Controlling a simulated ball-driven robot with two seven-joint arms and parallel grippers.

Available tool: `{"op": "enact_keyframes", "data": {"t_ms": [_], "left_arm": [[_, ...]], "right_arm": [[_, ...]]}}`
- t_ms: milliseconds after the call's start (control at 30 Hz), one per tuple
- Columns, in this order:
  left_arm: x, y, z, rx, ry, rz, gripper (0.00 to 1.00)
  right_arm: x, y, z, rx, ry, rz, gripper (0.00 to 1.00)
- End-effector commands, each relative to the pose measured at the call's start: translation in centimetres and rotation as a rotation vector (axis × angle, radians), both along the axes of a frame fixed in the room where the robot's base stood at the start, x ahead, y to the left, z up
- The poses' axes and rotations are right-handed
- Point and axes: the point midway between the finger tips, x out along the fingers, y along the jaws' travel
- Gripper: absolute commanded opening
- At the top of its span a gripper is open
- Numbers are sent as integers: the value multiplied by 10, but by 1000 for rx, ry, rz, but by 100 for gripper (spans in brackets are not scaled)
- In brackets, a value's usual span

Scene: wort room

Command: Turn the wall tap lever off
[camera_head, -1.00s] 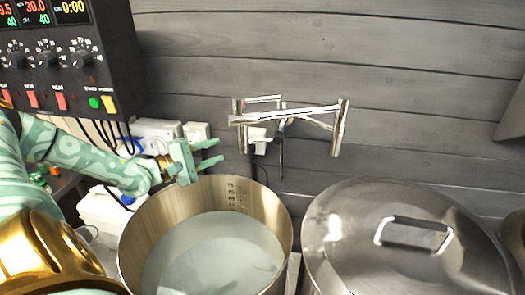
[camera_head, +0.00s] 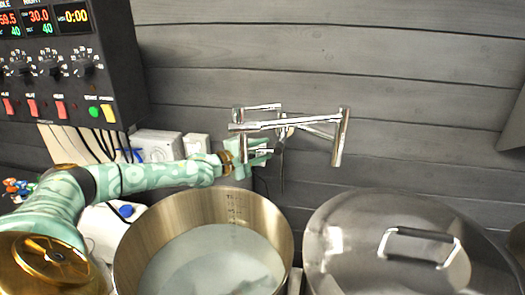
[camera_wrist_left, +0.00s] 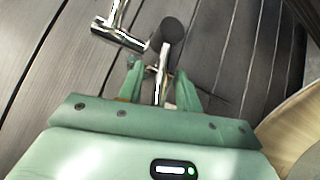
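The chrome wall tap (camera_head: 292,123), with a jointed spout, is mounted on the grey plank wall above the pots. In the left wrist view its chrome lever (camera_wrist_left: 161,86) runs from near a dark round part (camera_wrist_left: 172,34) down between my fingers. My left gripper (camera_head: 264,153) is at the tap's lower left in the head view. In the left wrist view its two green fingers (camera_wrist_left: 160,88) stand apart on either side of the lever, with a gap showing. Whether a finger touches it I cannot tell. My right gripper is not in view.
An open steel pot (camera_head: 130,262) of cloudy liquid stands below my left arm. A lidded steel pot (camera_head: 335,225) stands to its right. A black control panel (camera_head: 110,60) hangs at the upper left, with cables and white boxes (camera_head: 158,144) below it.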

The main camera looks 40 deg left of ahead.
Motion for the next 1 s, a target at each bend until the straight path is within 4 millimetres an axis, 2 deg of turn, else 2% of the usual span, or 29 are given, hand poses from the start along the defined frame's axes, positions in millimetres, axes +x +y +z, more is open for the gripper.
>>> {"op": "enact_keyframes", "data": {"t_ms": [333, 367, 467, 500, 767, 1000], "left_arm": [[5, -1, 0, 1, 0, 0, 35], [5, -1, 0, 1, 0, 0, 29], [5, -1, 0, 1, 0, 0, 1], [5, -1, 0, 1, 0, 0, 0], [5, -2, -1, -8, -5, -1, 0], [5, -3, -8, -87, -47, -1, 0]], "right_arm": [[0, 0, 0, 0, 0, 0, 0], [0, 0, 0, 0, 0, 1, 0], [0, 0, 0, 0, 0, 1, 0], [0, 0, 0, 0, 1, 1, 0], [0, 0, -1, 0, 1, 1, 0], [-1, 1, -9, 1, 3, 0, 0]]}}
